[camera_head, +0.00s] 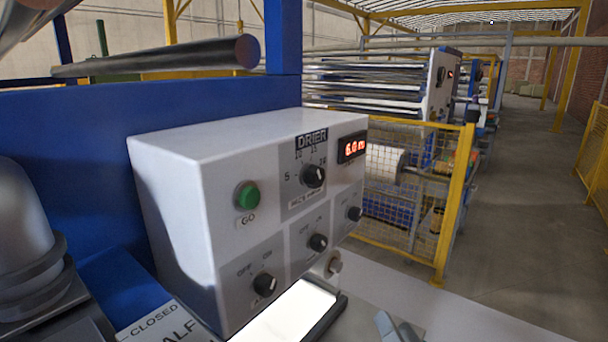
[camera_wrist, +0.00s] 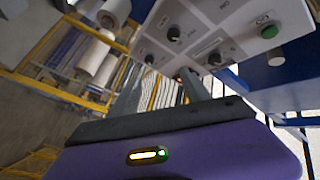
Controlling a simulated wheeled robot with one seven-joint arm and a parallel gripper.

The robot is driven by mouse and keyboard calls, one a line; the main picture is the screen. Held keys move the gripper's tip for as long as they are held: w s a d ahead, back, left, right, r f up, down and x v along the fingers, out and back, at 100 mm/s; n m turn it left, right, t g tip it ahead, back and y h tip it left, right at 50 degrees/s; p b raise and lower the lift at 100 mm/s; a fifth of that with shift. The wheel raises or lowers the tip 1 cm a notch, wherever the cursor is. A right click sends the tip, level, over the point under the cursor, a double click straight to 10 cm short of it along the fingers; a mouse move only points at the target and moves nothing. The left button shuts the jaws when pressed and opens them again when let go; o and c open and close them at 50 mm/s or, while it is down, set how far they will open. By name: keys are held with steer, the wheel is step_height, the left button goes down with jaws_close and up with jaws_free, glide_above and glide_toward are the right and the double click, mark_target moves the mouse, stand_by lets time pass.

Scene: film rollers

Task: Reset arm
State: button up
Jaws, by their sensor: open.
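My gripper (camera_wrist: 161,88) is open in the wrist view, with a dark finger on each side and nothing seen between them. Its purple body fills the bottom of that view. In the head view, grey parts at the bottom edge seem to be my gripper (camera_head: 397,328), below and to the right of a white control box (camera_head: 185,165). The box also shows in the wrist view (camera_wrist: 240,17), tilted, beyond the fingers. It carries a green GO button (camera_head: 247,196), a DRIER dial (camera_head: 313,176), several smaller black knobs and a red-lit display (camera_head: 352,147). I cannot tell whether the gripper touches anything.
A blue machine frame (camera_head: 75,130) stands behind and left of the box, with a metal roller (camera_head: 160,58) above. A yellow mesh guard (camera_head: 455,200) encloses machinery to the right. The concrete floor (camera_head: 530,200) beyond is clear. A lit white panel (camera_head: 285,318) lies below the box.

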steer(key=s+d+f+n+g+h, duration=0.1)
steer(key=s+f, duration=0.3)
steer(key=s, duration=0.7)
steer(key=s+d+f+n+g+h, duration=0.1)
steer(key=s+d+f+n+h, duration=0.1)
steer(key=s, duration=0.9)
steer(key=s+d+f+n+g+h, duration=0.1)
steer(key=s+d+f+n+g, duration=0.1)
steer(key=s+f, duration=0.5)
steer(key=s, duration=0.5)
steer(key=shift+d+n+h, duration=0.2)
steer(key=shift+n+h, duration=0.2)
steer(key=shift+f, duration=0.1)
